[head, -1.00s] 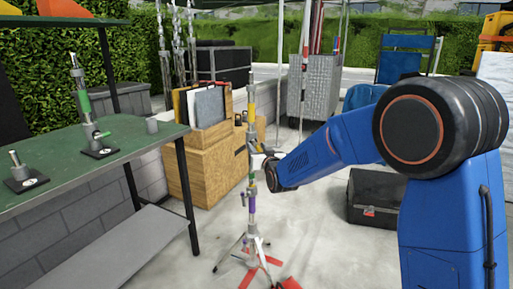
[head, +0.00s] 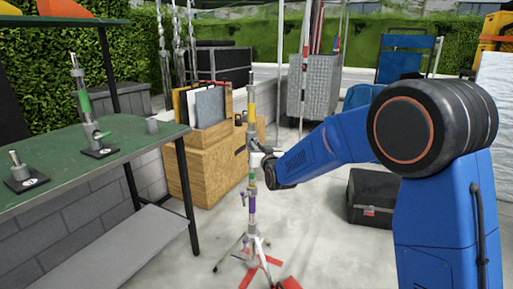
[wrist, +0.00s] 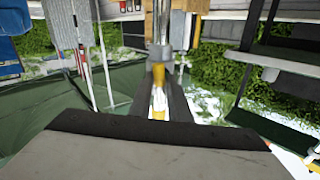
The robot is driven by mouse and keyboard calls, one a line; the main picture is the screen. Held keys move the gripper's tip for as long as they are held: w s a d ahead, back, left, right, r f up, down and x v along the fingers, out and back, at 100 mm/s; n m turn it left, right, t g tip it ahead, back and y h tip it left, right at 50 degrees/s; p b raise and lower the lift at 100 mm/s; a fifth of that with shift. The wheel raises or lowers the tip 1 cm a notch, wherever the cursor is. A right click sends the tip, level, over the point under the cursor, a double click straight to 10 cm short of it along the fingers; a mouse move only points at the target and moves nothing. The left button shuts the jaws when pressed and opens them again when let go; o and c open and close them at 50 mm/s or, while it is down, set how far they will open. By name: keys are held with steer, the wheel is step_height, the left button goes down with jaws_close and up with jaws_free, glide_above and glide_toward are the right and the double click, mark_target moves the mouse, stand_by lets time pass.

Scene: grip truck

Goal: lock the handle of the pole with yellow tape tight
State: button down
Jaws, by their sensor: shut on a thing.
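The pole with yellow tape (head: 251,99) stands upright on a tripod stand in the middle of the head view. Green and purple bands (head: 252,201) show lower on the stand. My gripper (head: 262,153) is at the pole's clamp, just below the yellow tape, reaching in from the right. The handle's exact angle is hard to tell.
A green table (head: 120,150) at the left carries short poles on small dark bases. Wooden boxes (head: 205,172) stand behind the stand, and a black case (head: 375,197) lies at the right. Red-ended tripod legs (head: 252,277) spread over the floor.

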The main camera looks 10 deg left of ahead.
steer(key=m, duration=0.6)
steer(key=shift+m, duration=0.4)
steer(key=m, duration=0.6)
steer(key=shift+r, duration=0.1)
steer(key=m, duration=0.4)
steer(key=shift+m, duration=2.2)
steer(key=c, duration=1.6)
jaws_free()
